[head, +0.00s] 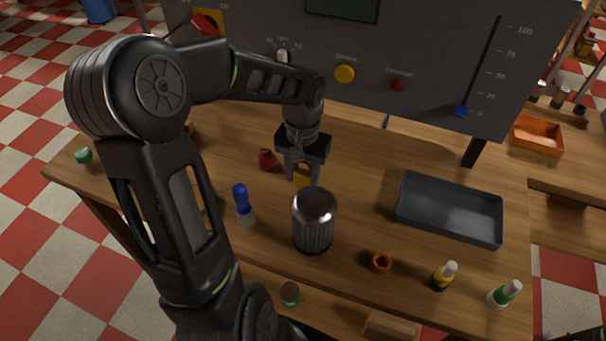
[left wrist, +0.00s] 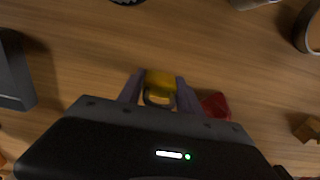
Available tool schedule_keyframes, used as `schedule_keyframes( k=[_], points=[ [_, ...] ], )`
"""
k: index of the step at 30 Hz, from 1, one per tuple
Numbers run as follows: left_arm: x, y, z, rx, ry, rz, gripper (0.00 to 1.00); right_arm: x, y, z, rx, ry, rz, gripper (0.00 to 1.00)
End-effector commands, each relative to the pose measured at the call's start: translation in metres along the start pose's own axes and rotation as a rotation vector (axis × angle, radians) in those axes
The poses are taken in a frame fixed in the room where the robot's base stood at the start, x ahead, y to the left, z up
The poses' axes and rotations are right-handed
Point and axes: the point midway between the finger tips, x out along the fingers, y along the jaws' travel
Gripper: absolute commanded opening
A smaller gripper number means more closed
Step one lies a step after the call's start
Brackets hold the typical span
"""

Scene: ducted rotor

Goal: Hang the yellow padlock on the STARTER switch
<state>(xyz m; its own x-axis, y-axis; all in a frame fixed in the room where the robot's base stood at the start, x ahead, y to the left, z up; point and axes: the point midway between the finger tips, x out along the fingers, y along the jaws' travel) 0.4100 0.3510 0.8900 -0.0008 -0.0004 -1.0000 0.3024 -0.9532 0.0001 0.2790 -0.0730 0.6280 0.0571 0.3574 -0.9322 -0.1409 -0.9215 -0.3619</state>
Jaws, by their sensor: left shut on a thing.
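The yellow padlock (head: 302,180) is between the fingers of my left gripper (head: 302,172), low over the wooden table behind the metal cylinder. In the left wrist view the yellow padlock (left wrist: 160,78) sits between both fingertips (left wrist: 158,88), its dark shackle toward the gripper body. My left gripper is shut on it. I cannot tell whether the padlock touches the table. A red rotary switch on a yellow plate (head: 207,22) is at the upper left of the grey panel, partly behind my arm. I cannot read its label.
The grey panel (head: 430,55) stands at the back with knobs and a slider. A metal cylinder (head: 314,222) stands in front of my gripper. A red object (head: 267,159) and blue-capped bottle (head: 242,203) are to its left. A dark tray (head: 450,210) lies right.

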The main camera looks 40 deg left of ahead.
Motion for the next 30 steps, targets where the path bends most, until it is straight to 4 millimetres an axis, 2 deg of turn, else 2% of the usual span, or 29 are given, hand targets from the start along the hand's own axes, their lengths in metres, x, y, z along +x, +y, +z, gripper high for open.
schedule_keyframes(
  k=[5,15,18,22,30],
  points=[
    [-0.017,0.0,-0.001,0.0,0.006,-0.001,0.0,0.001,0.001,0.0,0.0,0.0,0.0,0.45],
    [-0.08,0.0,-0.001,0.0,0.006,0.0,0.0,0.005,0.002,0.0,0.0,0.0,0.0,0.45],
    [-0.092,0.0,-0.001,0.0,0.004,0.0,0.0,0.006,0.002,0.0,0.0,0.0,0.0,0.45],
    [-0.099,0.0,0.0,0.0,0.002,0.001,0.0,0.006,0.002,0.0,0.0,0.0,0.0,0.45],
    [-0.099,0.0,0.0,0.0,0.001,0.0,0.0,0.006,0.002,0.0,0.0,0.0,0.0,0.45]
  ],
)
